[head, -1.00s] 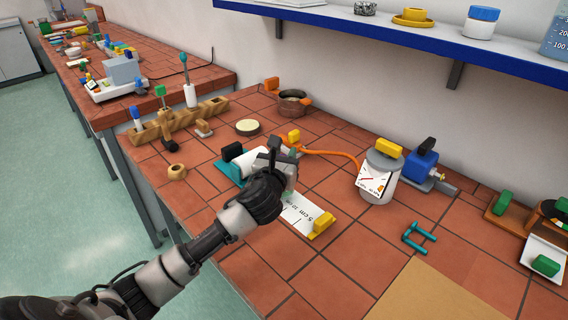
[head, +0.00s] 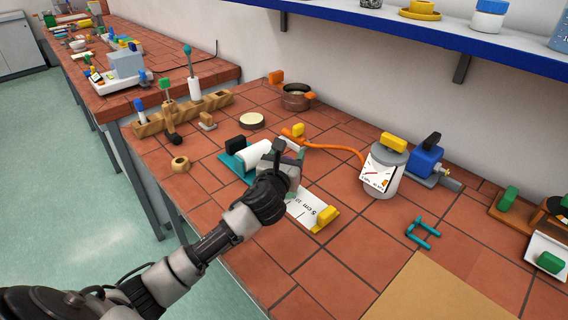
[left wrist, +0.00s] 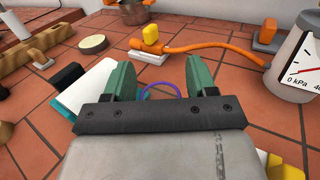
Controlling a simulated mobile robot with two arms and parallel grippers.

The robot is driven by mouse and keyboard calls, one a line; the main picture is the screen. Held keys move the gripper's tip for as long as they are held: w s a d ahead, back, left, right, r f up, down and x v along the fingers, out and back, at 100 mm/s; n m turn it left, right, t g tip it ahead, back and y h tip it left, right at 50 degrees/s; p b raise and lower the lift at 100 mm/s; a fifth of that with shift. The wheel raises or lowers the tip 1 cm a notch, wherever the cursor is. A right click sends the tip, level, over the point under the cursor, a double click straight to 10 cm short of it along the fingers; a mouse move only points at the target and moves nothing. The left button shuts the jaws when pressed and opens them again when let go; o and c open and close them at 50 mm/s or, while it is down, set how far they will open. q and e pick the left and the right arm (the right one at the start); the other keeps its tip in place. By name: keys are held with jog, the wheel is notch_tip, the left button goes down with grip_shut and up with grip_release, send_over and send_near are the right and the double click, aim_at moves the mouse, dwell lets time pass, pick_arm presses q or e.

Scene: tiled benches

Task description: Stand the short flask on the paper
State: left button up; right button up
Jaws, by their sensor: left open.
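My left gripper (head: 287,160) is over the bench beside a white roll on a teal base (head: 250,157). In the left wrist view its two green fingers (left wrist: 158,80) are apart. A thin purple ring (left wrist: 160,87) shows between and beyond them; it may be the rim of a clear flask, but its body is hidden or too faint to tell. No other short flask can be made out. A flat tan sheet (head: 430,290), seemingly the paper, lies bare at the bench's front right. My right gripper is not in view.
A white container with a gauge (head: 384,176) and a blue device (head: 425,162) stand right of the gripper. An orange hose (head: 335,149) runs behind. A teal frame (head: 422,235) lies near the tan sheet. A white scale strip with a yellow block (head: 326,214) lies in front.

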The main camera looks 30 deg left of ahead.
pick_arm(q)
jog(key=s+d, duration=0.2)
jog(key=s, duration=0.9)
jog(key=shift+s+d+b, duration=0.15)
jog(key=shift+s+b, duration=0.25)
